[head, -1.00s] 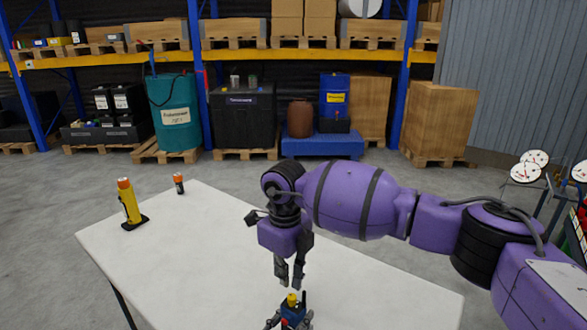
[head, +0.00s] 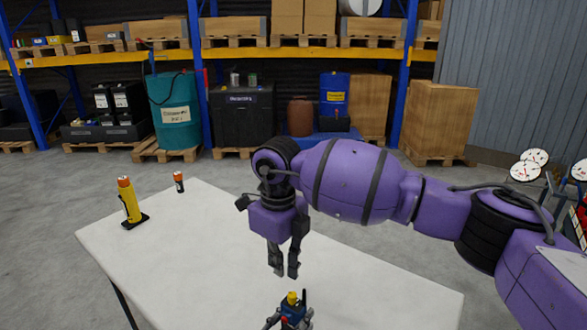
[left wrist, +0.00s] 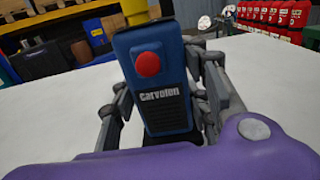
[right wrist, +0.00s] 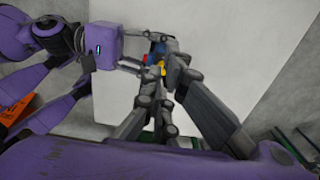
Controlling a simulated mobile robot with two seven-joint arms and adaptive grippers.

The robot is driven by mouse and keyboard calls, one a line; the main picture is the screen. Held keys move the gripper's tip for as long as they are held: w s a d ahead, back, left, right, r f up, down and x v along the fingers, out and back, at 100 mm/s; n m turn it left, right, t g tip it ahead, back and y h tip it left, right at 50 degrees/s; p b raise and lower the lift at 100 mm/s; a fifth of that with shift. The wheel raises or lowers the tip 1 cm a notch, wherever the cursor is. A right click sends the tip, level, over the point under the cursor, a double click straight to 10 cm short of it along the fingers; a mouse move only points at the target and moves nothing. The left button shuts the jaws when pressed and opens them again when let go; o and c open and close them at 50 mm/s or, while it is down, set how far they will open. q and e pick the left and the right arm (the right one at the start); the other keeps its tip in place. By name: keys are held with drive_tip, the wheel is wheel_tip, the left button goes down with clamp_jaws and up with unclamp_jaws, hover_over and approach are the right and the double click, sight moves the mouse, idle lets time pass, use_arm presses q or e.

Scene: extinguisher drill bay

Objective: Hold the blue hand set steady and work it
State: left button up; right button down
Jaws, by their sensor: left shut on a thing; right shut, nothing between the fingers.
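In the left wrist view the hand set (left wrist: 160,85) faces me upright, with a red round button and a dark grille. My left gripper (head: 290,322) is shut on it, one finger at each side. My right gripper (head: 284,273) is shut and empty, pointing down above and slightly behind the hand set, apart from it. In the right wrist view its fingers partly hide the hand set (right wrist: 156,50).
A yellow torch-like item (head: 130,204) on a black base and a small orange-and-black cylinder (head: 179,182) stand at the table's far left. The white table (head: 200,255) is otherwise mostly clear. Shelving with pallets and drums stands behind; gauges (head: 525,170) are at the right.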

sight(292, 298)
wheel_tip(292, 298, down, 7)
drive_tip(key=shift+r, duration=0.15)
idle(0.4)
drive_tip(key=shift+s+f, duration=0.15)
drive_tip(key=shift+f, duration=0.15)
drive_tip(key=shift+s+d+f, duration=0.1)
drive_tip(key=shift+d, duration=0.1)
drive_tip(key=shift+w+d, duration=0.15)
drive_tip(key=shift+w, duration=0.1)
drive_tip(key=shift+w+d, duration=0.45)
drive_tip(key=shift+w, duration=0.1)
